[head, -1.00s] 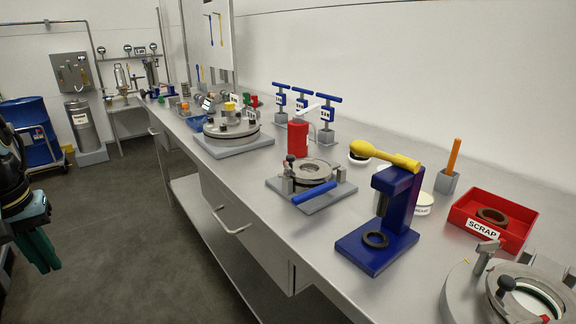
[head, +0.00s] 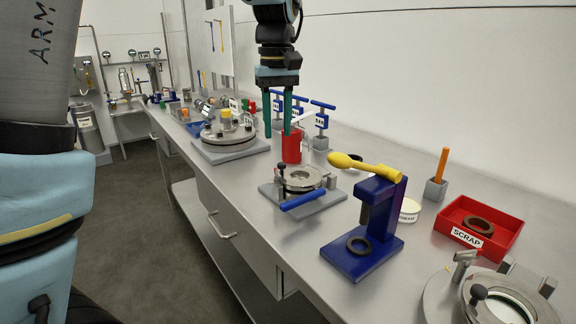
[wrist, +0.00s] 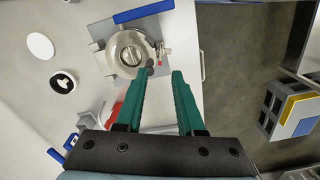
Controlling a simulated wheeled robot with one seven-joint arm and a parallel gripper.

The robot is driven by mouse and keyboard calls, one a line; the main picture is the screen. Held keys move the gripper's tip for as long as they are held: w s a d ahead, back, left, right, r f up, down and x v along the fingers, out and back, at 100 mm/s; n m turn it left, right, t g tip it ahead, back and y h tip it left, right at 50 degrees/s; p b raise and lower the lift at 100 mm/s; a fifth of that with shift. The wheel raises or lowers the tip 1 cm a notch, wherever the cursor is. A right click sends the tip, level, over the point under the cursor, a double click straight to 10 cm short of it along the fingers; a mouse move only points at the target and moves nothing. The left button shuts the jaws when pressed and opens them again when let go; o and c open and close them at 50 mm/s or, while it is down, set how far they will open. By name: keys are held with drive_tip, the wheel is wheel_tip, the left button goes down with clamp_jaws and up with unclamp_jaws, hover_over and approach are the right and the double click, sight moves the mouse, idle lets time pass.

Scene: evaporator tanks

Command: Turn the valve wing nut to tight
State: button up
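A round metal valve fixture (head: 302,180) with a glass-like centre and a blue bar handle (head: 301,199) sits on a grey plate mid-bench. A dark knob (head: 282,172) stands on its left side. In the wrist view, the fixture (wrist: 130,52) lies ahead of the fingers, with a small metal part with red (wrist: 161,56) at its rim. I cannot tell which small part is the wing nut. My gripper (head: 277,134) points down above and behind the fixture, its green fingers apart and empty. The fingertips (wrist: 163,73) also show in the wrist view, near the rim; contact is not visible.
A red cylinder (head: 291,147) stands just behind the fixture. A blue press with a yellow handle (head: 365,225) stands to its right, then a red scrap tray (head: 447,215). A larger flanged tank (head: 228,135) and blue T-handled tools (head: 323,122) stand farther back.

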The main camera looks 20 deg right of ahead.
sight(277, 172)
wheel_tip(277, 172, down, 10)
drive_tip(key=shift+a+r+p, duration=0.1)
drive_tip(key=shift+p, duration=0.55)
drive_tip(key=shift+c, duration=0.3)
clamp_jaws()
